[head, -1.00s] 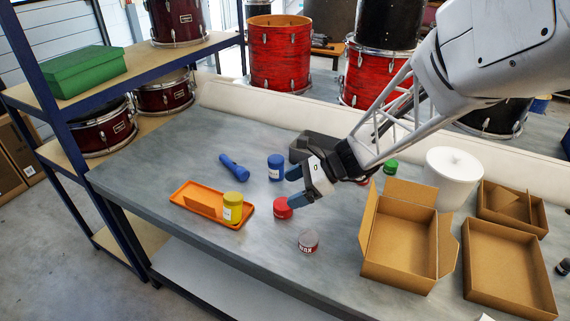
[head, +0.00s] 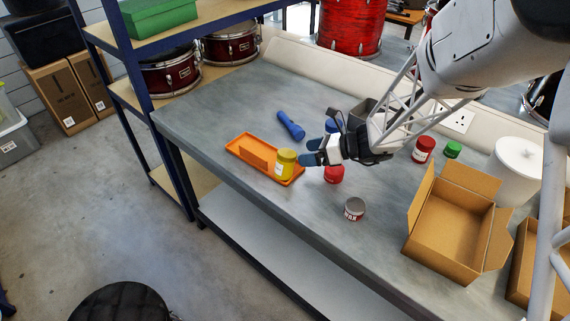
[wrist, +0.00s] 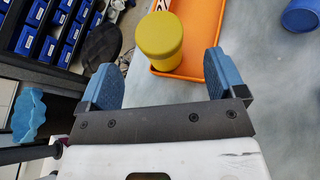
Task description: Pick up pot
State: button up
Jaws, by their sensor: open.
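A yellow pot (head: 285,166) with a pale label stands upright at the right end of the orange tray (head: 241,153). My gripper (head: 309,152) is just right of and above it in the head view, fingers pointing at it. In the wrist view the yellow pot (wrist: 160,42) shows between and beyond the two open blue fingers (wrist: 160,68), not visibly touched. A red pot (head: 334,174) stands below my gripper, partly hidden by it. A blue pot (head: 331,126) is mostly hidden behind my gripper. Another red pot (head: 424,149) stands farther right.
A blue torch (head: 291,126) lies behind the tray. A grey tin (head: 355,208) stands near the front edge. An open cardboard box (head: 446,232), a green-lidded pot (head: 452,150) and a white canister (head: 517,168) are to the right. Bare bench (head: 215,115) lies at left.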

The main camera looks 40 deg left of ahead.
aim_at(284, 152)
jog(key=shift+x, duration=1.25)
jog(key=shift+x, duration=2.6)
jog(key=c, duration=1.1)
jog(key=shift+r, duration=0.15)
jog(key=shift+c, duration=0.2)
jog(key=shift+r, duration=0.7)
notch_tip(284, 152, up, 2)
jog(key=shift+r, duration=0.1)
jog(key=s+d+r, duration=0.1)
jog(key=s+d, duration=0.8)
jog(key=d, duration=0.4)
jog(key=shift+s, duration=0.25)
